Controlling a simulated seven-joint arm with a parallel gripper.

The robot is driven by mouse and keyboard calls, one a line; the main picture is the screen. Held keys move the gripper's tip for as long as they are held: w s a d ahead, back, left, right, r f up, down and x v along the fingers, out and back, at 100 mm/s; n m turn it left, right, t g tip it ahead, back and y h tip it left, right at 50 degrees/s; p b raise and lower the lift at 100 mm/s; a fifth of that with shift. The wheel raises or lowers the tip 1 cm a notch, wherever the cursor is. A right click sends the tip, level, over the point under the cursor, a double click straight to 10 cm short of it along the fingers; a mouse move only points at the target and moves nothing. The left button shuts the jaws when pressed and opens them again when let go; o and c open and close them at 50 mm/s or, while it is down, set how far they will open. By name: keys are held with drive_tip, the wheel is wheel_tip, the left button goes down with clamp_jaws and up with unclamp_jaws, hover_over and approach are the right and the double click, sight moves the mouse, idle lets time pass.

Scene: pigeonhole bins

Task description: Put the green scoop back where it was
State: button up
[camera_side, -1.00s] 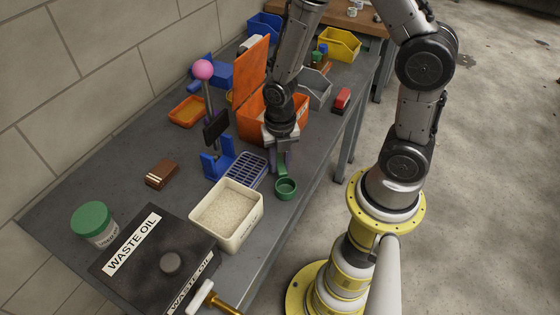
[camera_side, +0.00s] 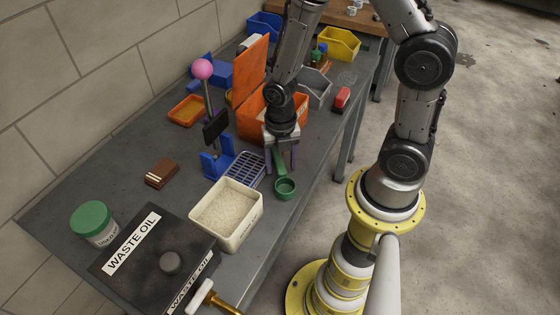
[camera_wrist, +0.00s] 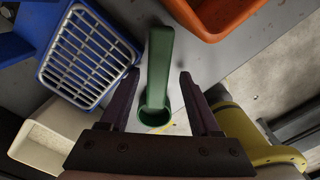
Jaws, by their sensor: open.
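The green scoop (camera_side: 285,188) stands on the grey table, cup toward the front edge, its handle (camera_side: 279,161) pointing back toward my gripper. In the wrist view the scoop (camera_wrist: 158,70) lies between the two fingers, with clear gaps on both sides. My gripper (camera_side: 281,163) is open around the handle and low over the table. In the wrist view its fingertips (camera_wrist: 160,75) flank the scoop without touching it.
A cream bin of white grains (camera_side: 256,222) stands left of the scoop. A blue rack with a grey grid (camera_side: 235,187) is close by, and an orange box (camera_side: 246,126) is behind. A waste oil box (camera_side: 128,270) sits at front left. Bare table lies right of the scoop.

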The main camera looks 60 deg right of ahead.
drive_tip(key=shift+w+r, duration=0.15)
drive_tip(key=shift+w, duration=0.15)
drive_tip(key=shift+w+r, duration=0.2)
drive_tip(key=shift+r, duration=0.75)
drive_tip(key=shift+s+r, duration=0.15)
drive_tip(key=shift+r, duration=0.6)
drive_tip(key=shift+s+r, duration=0.1)
drive_tip(key=shift+r, duration=1.6)
